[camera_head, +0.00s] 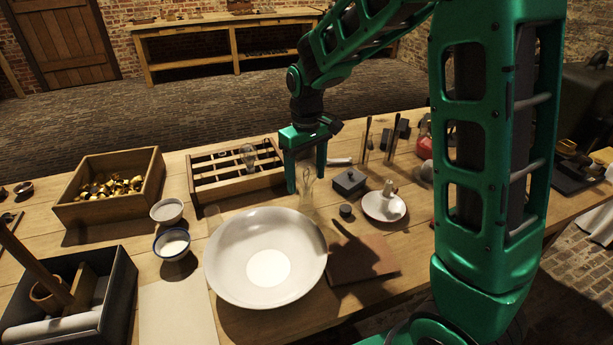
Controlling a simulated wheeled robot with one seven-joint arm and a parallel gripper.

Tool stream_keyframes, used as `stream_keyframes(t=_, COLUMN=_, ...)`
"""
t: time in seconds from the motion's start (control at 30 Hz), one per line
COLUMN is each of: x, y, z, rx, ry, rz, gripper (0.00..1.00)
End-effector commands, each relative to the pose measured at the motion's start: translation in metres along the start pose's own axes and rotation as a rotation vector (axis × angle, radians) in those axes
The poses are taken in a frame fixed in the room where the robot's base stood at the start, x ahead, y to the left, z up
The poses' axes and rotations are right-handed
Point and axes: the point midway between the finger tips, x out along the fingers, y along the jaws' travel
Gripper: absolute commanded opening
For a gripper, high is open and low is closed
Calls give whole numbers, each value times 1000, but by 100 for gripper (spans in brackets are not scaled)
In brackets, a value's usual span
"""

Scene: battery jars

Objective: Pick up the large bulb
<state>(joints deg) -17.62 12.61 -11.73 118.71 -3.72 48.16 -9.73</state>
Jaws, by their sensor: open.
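My gripper (306,183) hangs over the middle of the table, pointing down, with its two green fingers apart. A clear glass piece (308,194) shows between and just below the fingertips. It has a narrow top and could be a bulb or a small bottle; I cannot tell which, nor whether the fingers touch it. A clear rounded glass bulb (248,155) with its wide end up is at the slotted wooden rack (237,186), left of my gripper. I cannot tell from this view which of the two is the large bulb.
A wide white bowl (226,268) stands in front of my gripper. A dark lidded box (349,181), a small black cylinder (345,211) and a white saucer (374,208) with a small pale piece are to the right. A wooden box (82,211) of brass parts is left.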

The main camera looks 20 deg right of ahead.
Motion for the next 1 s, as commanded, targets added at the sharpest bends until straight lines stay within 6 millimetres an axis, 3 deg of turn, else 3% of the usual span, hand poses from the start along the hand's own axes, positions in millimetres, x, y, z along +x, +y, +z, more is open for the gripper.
stream_keyframes(t=0.13, x=0, y=0, z=0, rx=0, ry=0, rz=0, gripper=66)
stream_keyframes(t=0.33, x=0, y=0, z=0, rx=0, ry=0, rz=0, gripper=19)
stream_keyframes(t=0.73, x=-5, y=0, z=0, rx=0, ry=1, rz=0, gripper=19)
stream_keyframes(t=1.0, x=-40, y=0, z=-1, rx=0, ry=4, rz=1, gripper=19)
